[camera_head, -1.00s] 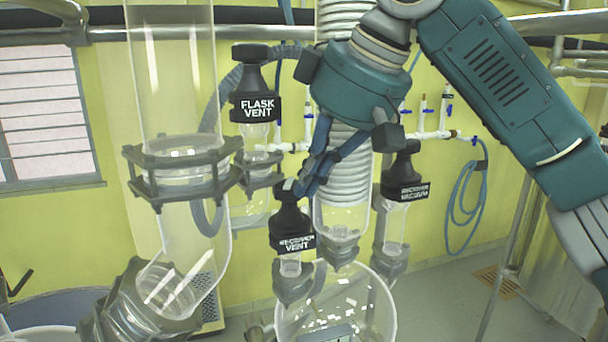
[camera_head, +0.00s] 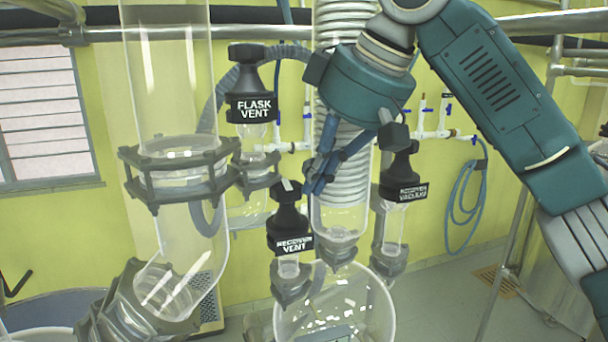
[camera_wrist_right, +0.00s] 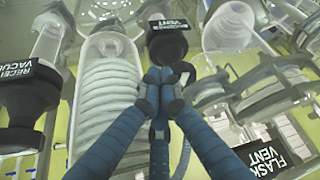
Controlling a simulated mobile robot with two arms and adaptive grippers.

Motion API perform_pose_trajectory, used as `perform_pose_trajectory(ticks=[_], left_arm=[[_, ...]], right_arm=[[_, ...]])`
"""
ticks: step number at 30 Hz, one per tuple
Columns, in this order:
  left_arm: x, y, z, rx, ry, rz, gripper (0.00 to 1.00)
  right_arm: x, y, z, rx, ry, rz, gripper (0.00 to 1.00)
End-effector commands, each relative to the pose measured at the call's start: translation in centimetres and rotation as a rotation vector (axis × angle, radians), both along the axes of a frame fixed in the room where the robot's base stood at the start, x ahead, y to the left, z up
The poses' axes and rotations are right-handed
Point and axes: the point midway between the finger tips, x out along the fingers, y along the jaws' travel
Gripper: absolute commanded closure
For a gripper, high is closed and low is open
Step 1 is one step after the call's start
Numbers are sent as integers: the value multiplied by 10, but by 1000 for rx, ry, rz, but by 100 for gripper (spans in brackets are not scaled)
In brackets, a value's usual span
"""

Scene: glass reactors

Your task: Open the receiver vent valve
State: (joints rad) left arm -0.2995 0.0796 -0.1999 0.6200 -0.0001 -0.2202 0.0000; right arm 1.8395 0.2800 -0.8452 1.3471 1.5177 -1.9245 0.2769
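The receiver vent valve (camera_head: 289,222) is a black knob with a white-lettered band, upright on a glass neck at the lower middle of the head view. It also shows in the right wrist view (camera_wrist_right: 167,42), just beyond the fingertips, its label partly visible. My right gripper (camera_head: 311,187) has blue fingers and comes down from above, its tips just right of the knob's top. In the wrist view the fingers (camera_wrist_right: 160,76) converge with tips together and nothing visible between them. Whether they touch the knob is unclear. My left gripper is out of view.
The flask vent valve (camera_head: 252,95) stands up and left, and the receiver vacuum valve (camera_head: 402,178) close on the right. A ribbed condenser (camera_head: 352,180) stands behind the fingers. A clear glass receiver (camera_head: 340,300) is below and a large glass column (camera_head: 170,80) left.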

Motion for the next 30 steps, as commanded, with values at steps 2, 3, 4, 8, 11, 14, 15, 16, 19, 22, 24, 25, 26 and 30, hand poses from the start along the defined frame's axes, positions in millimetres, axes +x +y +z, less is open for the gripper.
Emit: perform_pose_trajectory(ticks=[2, 3, 4, 8, 11, 14, 15, 16, 19, 22, 24, 25, 26, 30], left_arm=[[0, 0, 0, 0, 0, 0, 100], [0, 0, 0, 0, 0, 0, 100], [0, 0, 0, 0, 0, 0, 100], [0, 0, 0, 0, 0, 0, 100], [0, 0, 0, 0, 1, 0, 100], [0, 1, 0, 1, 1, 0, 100], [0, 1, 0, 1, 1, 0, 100], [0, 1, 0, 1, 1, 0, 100], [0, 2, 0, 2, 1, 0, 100], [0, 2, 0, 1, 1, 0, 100], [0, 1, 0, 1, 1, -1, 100], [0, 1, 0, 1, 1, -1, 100], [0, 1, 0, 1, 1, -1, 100], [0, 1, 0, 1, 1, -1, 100]], right_arm=[[0, 2, -1, 2, 0, 2, 100], [0, 2, -1, 2, 0, 2, 100], [0, 2, 0, 2, 0, 2, 100], [-1, -1, 0, 4, -2, 3, 100], [-2, -4, 1, 4, -3, 3, 100], [-3, -6, 3, 5, -4, 4, 100], [-3, -6, 5, 5, -3, 3, 100], [-3, -6, 8, 4, -4, 2, 100], [-3, -6, 20, 4, -4, 2, 100], [-3, -6, 32, 4, -4, 2, 100], [-3, -6, 40, 4, -3, 3, 100], [-4, -5, 44, 5, -3, 3, 100], [-3, -6, 48, 5, -3, 3, 100], [-3, -6, 59, 4, -3, 2, 100]])
